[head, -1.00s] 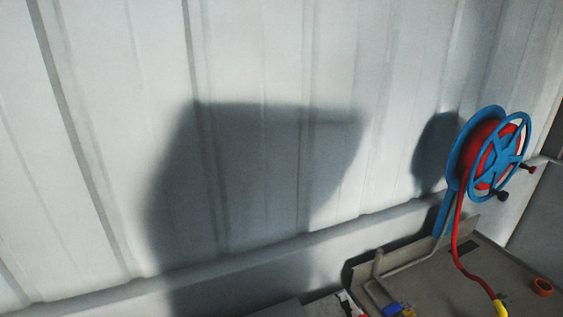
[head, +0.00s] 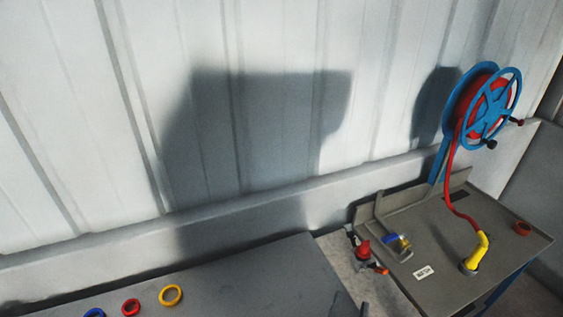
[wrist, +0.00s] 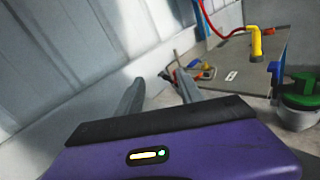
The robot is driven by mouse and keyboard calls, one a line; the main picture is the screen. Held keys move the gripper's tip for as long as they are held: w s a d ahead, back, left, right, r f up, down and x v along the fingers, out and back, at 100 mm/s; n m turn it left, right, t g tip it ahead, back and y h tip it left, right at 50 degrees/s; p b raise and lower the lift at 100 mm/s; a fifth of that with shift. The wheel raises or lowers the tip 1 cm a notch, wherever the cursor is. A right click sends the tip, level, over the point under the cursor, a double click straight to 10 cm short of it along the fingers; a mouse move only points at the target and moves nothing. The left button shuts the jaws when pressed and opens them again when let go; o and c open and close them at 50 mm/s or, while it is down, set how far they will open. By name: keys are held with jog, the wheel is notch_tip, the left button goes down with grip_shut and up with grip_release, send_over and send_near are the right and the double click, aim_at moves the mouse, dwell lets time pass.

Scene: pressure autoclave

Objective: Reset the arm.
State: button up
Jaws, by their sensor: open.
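My gripper (wrist: 158,92) shows in the wrist view as a purple body with two grey fingers. The fingers are apart with nothing between them. They point toward the ribbed white wall and the floor beside a grey table. The head view does not show my gripper or arm. A large dark shadow lies on the wall in the middle of the head view.
A grey table (head: 455,285) at right carries a blue reel (head: 482,105) with a red hose ending in a yellow nozzle (head: 477,252). Another grey surface (head: 250,270) holds yellow, red and blue rings. A green-topped container (wrist: 300,92) stands right in the wrist view.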

jog(key=s+a+f+m+g+y+b, duration=0.1)
jog(key=s+a+f+m+y+b, duration=0.3)
jog(key=s+m+y, duration=0.6)
jog(key=s+d+m+h+b, duration=0.2)
jog(key=s+d+m, duration=0.3)
jog(key=s+m, duration=0.5)
jog(key=s+d+m+g+h+b, duration=0.1)
jog(key=s+d+m+b, duration=0.3)
jog(key=s+m, duration=0.6)
jog(key=shift+s+d+r+h, duration=0.25)
jog(key=shift+d+h, duration=0.1)
jog(key=shift+h, duration=0.15)
